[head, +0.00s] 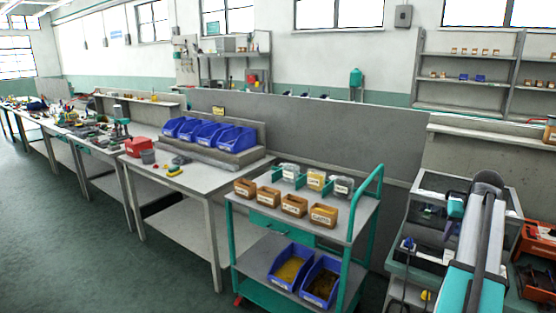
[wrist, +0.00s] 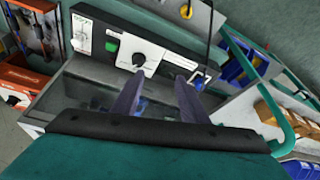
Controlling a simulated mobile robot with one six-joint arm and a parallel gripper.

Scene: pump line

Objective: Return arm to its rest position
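My gripper (wrist: 158,80) shows in the wrist view with its two dark fingers apart and nothing between them. Beyond the fingers is a grey control panel (wrist: 112,40) with a green button and a black knob. In the head view my arm rises at the right edge, bent at a dark elbow. A teal wrist part shows left of the elbow, above a machine with a clear-topped case (head: 432,183). The fingers cannot be made out in the head view.
A teal-framed trolley (head: 262,229) with orange-brown bins stands left of the arm. Its handle (wrist: 288,135) shows close at right in the wrist view. Red-orange crates (head: 538,243) sit at the far right. A workbench (head: 196,181) with blue bins stands further left. Green floor lies open at left.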

